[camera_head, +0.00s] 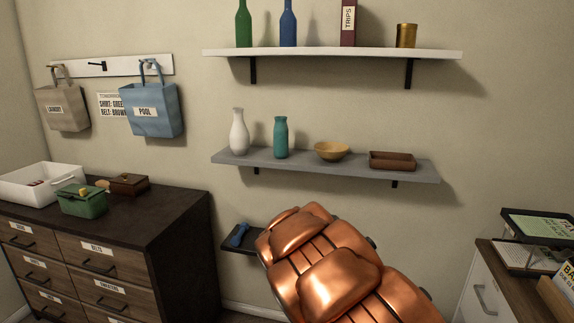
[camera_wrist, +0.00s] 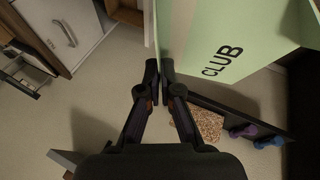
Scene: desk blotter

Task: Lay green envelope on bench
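The envelope hangs out to the right of the fingers, above the floor. A dark low surface (camera_head: 236,248), which may be the bench, shows partly behind my copper arm in the head view, with a blue object (camera_head: 239,234) on it. My gripper and the envelope are hidden in the head view.
In the wrist view, a dark edge (camera_wrist: 222,110), a speckled brown patch (camera_wrist: 210,124), and purple (camera_wrist: 243,131) and blue (camera_wrist: 269,141) objects lie below the envelope. A dresser (camera_head: 170,215) stands left, a white-fronted cabinet (camera_head: 484,290) right. Wall shelves (camera_head: 300,163) hang above.

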